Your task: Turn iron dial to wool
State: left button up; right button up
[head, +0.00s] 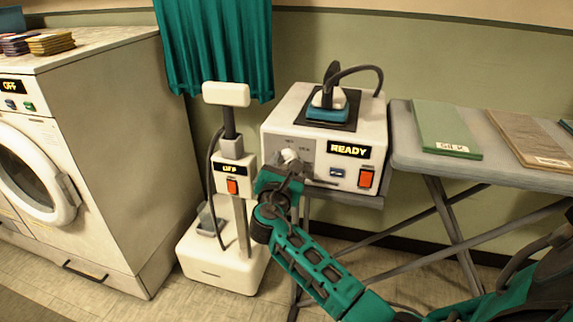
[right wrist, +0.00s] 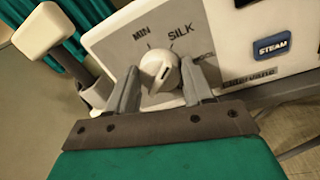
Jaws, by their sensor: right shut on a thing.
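The iron station (head: 372,122) is a white box with a lit READY display. Its pale dial (head: 290,156) sits on a grey panel at the left of the front. In the right wrist view the dial (right wrist: 160,70) has MIN and SILK printed above it, and a third label, partly hidden by the right-hand finger, ends in "OOL". I cannot tell which label the dial points to. My right gripper (head: 286,166) is shut on the dial, with one finger on each side of it in the right wrist view (right wrist: 160,88). My left gripper is out of view.
The iron (head: 327,110) rests on a black pad on top of the station. A white steamer stand (head: 222,250) with a red switch is close left of my right gripper. A grey ironing board (head: 410,155) with folded cloths is at the right. A washer (head: 110,160) is at the left.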

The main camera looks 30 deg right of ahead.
jog(key=shift+f, duration=0.1)
jog(key=m+b, duration=0.1)
jog(key=m, duration=0.1)
jog(key=m+b, duration=0.2)
jog(key=shift+f+m, duration=0.2)
jog(key=shift+m, duration=0.2)
jog(key=m+b, duration=0.2)
jog(key=m, duration=0.1)
jog(key=shift+m+h, duration=0.3)
jog(key=shift+m, duration=0.1)
jog(key=shift+m+b, duration=0.75)
jog(key=shift+m, duration=0.05)
jog(key=o, duration=1)
jog(key=shift+r, duration=0.1)
jog(key=shift+o, duration=0.2)
